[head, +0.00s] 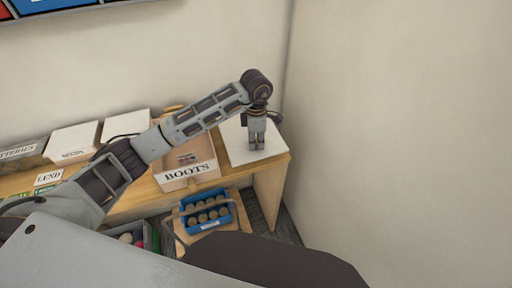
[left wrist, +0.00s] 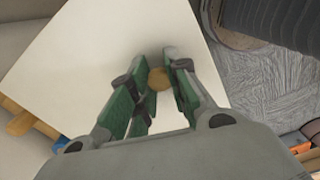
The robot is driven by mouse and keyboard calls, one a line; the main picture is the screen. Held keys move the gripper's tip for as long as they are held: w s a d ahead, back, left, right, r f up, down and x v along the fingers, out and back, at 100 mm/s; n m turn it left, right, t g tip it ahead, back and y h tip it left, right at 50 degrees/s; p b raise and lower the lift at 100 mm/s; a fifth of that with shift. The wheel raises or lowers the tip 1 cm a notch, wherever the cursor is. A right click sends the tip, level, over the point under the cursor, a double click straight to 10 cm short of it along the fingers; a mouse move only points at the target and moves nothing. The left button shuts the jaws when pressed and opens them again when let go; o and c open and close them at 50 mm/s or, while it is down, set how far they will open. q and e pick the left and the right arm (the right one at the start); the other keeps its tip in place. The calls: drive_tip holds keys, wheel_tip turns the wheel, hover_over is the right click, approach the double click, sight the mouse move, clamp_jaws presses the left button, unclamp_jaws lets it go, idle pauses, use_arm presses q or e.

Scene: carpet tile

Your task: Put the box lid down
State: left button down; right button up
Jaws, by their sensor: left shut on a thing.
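The box lid (head: 237,153) is a flat white panel at the right end of the wooden bench, to the right of the open BOOTS box (head: 187,174). My left gripper (head: 257,148) points down over the lid and is shut on its round wooden knob (left wrist: 158,79). The lid also shows in the left wrist view (left wrist: 90,55), with the left gripper (left wrist: 157,72) around the knob. I cannot tell whether the lid rests on the bench or hangs just above it. My right gripper is not in view.
The bench (head: 272,163) ends just right of the lid, near the wall. White-lidded boxes (head: 72,142) stand further left. A blue crate (head: 208,211) with several round brown things sits below. Grey carpet (head: 284,224) shows beside the bench end.

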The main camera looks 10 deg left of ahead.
use_arm(q)
drive_tip(key=shift+f+p, duration=0.35)
drive_tip(key=shift+f, duration=1.5)
drive_tip(key=shift+f, duration=0.1)
drive_tip(key=c, duration=1.4)
unclamp_jaws()
drive_tip(key=shift+o, duration=0.2)
drive_tip(key=shift+r, duration=0.8)
drive_tip(key=shift+r+b, duration=1.05)
drive_tip(key=shift+r, duration=4.25)
